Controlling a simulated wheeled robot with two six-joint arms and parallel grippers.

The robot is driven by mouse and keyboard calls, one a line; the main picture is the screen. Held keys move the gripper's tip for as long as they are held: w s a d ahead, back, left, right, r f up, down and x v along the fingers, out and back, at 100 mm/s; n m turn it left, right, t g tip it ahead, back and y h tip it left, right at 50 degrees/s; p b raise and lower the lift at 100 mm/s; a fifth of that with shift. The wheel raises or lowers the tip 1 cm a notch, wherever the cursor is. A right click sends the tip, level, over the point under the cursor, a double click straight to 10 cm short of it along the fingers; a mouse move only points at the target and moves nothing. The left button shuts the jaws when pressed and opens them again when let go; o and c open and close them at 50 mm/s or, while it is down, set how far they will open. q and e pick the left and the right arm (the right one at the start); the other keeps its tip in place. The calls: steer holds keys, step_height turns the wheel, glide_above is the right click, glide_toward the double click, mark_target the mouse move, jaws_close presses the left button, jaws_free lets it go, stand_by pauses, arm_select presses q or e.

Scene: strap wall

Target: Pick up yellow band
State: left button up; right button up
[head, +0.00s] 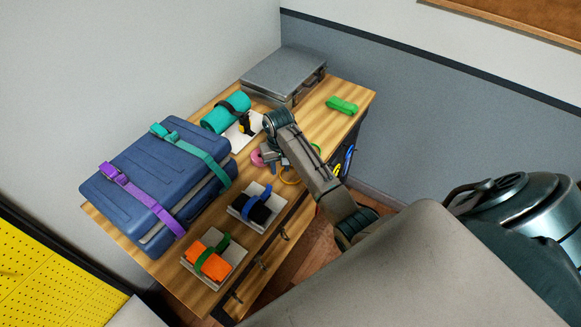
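My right gripper (272,158) points down over the table just up and left of this loop, beside a pink band (257,158). Its fingers are small and largely covered by the arm, so I cannot tell whether they are open or touch the band. More yellow shows among straps (348,160) hanging at the table's right end. My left gripper is not in view.
The wooden table (330,123) holds a blue suitcase (140,175) with purple and teal straps, a grey case (283,73), a teal roll (225,112) and a green band (342,105). Strapped black and orange bundles (208,262) lie near the front edge. Walls stand behind.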

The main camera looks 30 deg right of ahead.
mark_target(280, 176)
steer(key=shift+a+f+p, duration=0.1)
steer(key=shift+f+p, duration=0.3)
steer(key=shift+f, duration=1.2)
jaws_close()
